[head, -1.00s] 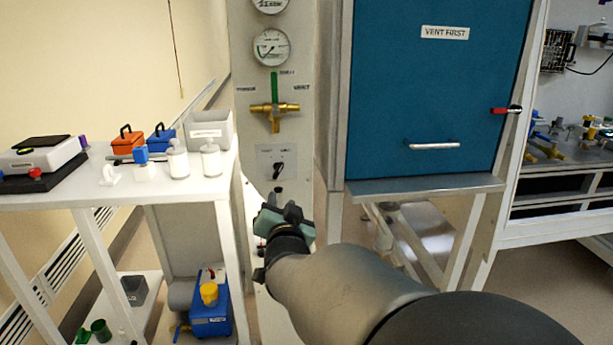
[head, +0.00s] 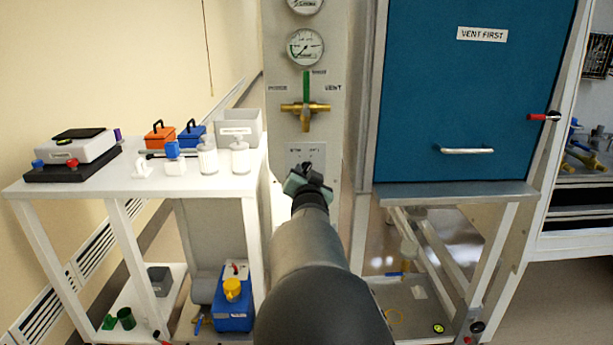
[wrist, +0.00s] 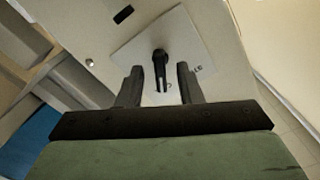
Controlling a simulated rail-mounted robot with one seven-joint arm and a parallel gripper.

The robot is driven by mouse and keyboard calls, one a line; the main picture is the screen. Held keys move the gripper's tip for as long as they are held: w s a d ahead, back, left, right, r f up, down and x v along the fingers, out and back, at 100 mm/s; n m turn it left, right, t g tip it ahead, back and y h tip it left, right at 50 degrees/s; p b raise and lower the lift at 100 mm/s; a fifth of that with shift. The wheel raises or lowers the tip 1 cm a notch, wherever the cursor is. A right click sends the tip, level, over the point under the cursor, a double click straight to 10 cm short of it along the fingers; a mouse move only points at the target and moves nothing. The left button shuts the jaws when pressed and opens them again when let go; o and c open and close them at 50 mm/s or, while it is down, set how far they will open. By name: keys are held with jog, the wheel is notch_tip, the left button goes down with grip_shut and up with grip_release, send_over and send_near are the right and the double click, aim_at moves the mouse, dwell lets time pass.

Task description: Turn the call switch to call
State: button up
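The call switch (wrist: 160,64) is a black lever on a pale plate (wrist: 198,45) on the grey panel. In the wrist view it sits just beyond and between the two dark fingers of my gripper (wrist: 157,85), which stand apart with a gap on each side of the lever. My gripper (head: 308,180) also shows in the head view, in front of the switch plate (head: 305,154), and it hides the lever there. The plate's lettering is partly covered and too small to read fully.
Above the plate is a brass valve (head: 305,112) with a green handle, and above that a gauge (head: 305,47). A white bench (head: 60,190) with boxes and bottles stands left. A blue door (head: 470,90) with a steel ledge (head: 455,194) is close on the right.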

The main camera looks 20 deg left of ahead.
grip_shut()
jog(key=shift+n, duration=0.4)
jog(key=shift+n+b, duration=0.75)
jog(key=shift+n, duration=1.65)
grip_release()
